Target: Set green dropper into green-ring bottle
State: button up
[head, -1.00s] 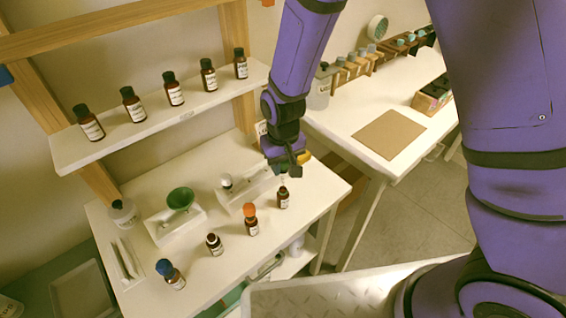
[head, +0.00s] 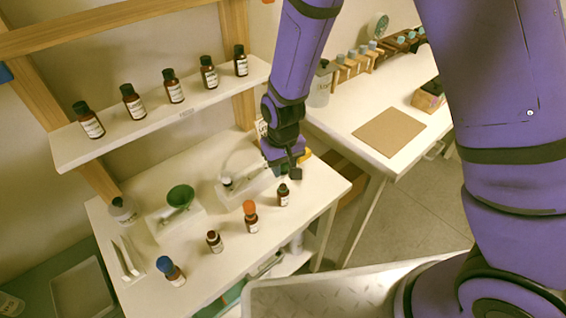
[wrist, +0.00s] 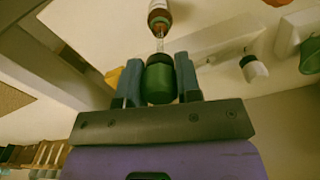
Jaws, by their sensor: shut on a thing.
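My gripper (head: 290,165) is shut on the green dropper (wrist: 160,82), whose dark green bulb sits between the two blue-grey fingers in the wrist view. The dropper's thin clear glass stem (wrist: 160,45) points toward a brown bottle (wrist: 158,20). Whether the tip is inside the bottle's neck I cannot tell. In the head view, a small brown bottle with a white label (head: 283,196) stands upright at the right of the white table, just below my gripper. Its ring colour is hard to make out now. The dropper is hidden behind my gripper in the head view.
An orange-topped bottle (head: 250,216), a dark-topped bottle (head: 214,241) and a blue-topped bottle (head: 170,270) stand in a row leftward. A green funnel (head: 180,196) is behind. Several dark-capped bottles stand on the raised shelf (head: 70,148). The right table (head: 350,108) holds a brown mat (head: 389,134).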

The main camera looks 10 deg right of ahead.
aim_at(283, 185)
jog(key=shift+f, duration=1.4)
jog(key=shift+f, duration=0.35)
jog(key=shift+f, duration=1.2)
jog(key=o, duration=0.7)
jog(key=shift+c, duration=0.2)
jog(key=shift+r, duration=3.5)
